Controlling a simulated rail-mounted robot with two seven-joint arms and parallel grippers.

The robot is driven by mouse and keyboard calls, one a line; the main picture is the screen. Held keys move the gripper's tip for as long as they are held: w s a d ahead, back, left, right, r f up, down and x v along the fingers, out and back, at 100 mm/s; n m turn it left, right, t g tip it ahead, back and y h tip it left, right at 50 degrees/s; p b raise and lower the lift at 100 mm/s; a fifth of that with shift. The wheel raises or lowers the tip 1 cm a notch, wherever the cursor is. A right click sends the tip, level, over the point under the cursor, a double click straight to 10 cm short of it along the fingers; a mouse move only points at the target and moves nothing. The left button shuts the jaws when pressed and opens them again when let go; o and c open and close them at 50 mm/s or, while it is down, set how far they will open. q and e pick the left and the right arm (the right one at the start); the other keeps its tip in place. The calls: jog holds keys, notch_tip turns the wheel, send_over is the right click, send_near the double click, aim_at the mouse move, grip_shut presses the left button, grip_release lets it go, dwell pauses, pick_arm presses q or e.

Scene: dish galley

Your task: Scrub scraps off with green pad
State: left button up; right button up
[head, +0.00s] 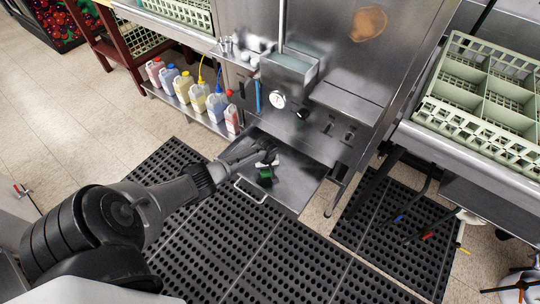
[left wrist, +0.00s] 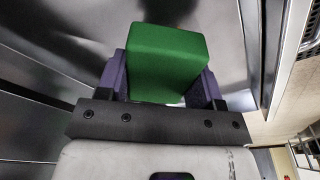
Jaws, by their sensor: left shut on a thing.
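My left gripper (head: 264,160) reaches in from the left over a pulled-out steel drawer (head: 294,191) under the dish machine. In the left wrist view the green pad (left wrist: 167,62) is a green block held between the two dark fingers of my left gripper (left wrist: 165,80). The green pad also shows small in the head view (head: 265,176), just below the fingers, over the drawer's inside. I cannot tell whether the pad touches the drawer's floor. No scraps can be made out on the drawer. My right gripper is not in view.
The drawer has a bar handle (head: 250,192) at its front left. The steel dish machine (head: 330,90) stands behind it. Several bottles (head: 197,98) stand on a low shelf at left. A pale green rack (head: 485,90) sits at right. Black perforated mats (head: 215,225) cover the floor.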

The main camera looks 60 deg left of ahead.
pick_arm(q)
jog(key=shift+d+r+p, duration=0.1)
jog(key=shift+r+p, duration=0.25)
jog(key=shift+r, duration=0.3)
notch_tip(320, 180, up, 2)
jog(key=shift+r+p, duration=0.1)
jog(key=shift+p, duration=1.05)
